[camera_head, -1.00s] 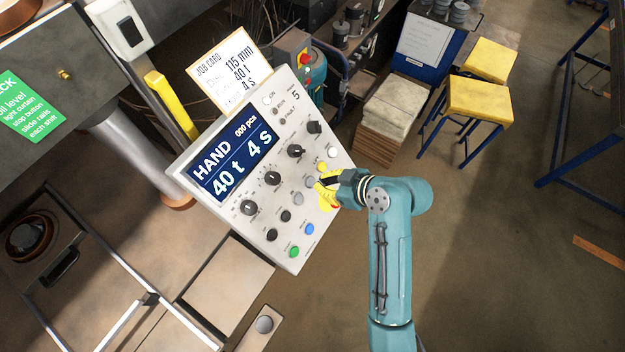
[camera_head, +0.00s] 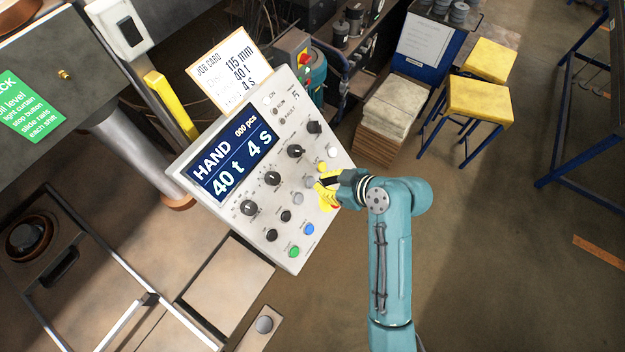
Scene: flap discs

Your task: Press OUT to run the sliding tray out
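The control panel (camera_head: 215,216) stands tilted in the middle of the view, with a blue display reading HAND, 40 t, 4 S. Below its dark knobs are small round buttons, among them a white button (camera_head: 332,151), a yellow button (camera_head: 322,167), a grey button (camera_head: 310,183), a green button (camera_head: 293,251) and a blue button (camera_head: 309,229). Their labels are too small to read, so I cannot pick out OUT. My gripper (camera_head: 322,184) is at the panel's right edge beside the grey button; contact is unclear. A yellow part (camera_head: 327,200) is partly hidden behind it. A silver-edged tray (camera_head: 118,325) lies at lower left.
A job card (camera_head: 228,68) stands behind the panel. A yellow post (camera_head: 170,104) and a grey column are left of it. Stacked boards (camera_head: 375,145) and yellow-topped stools (camera_head: 478,102) stand at the back right. The floor right of my arm is mostly clear.

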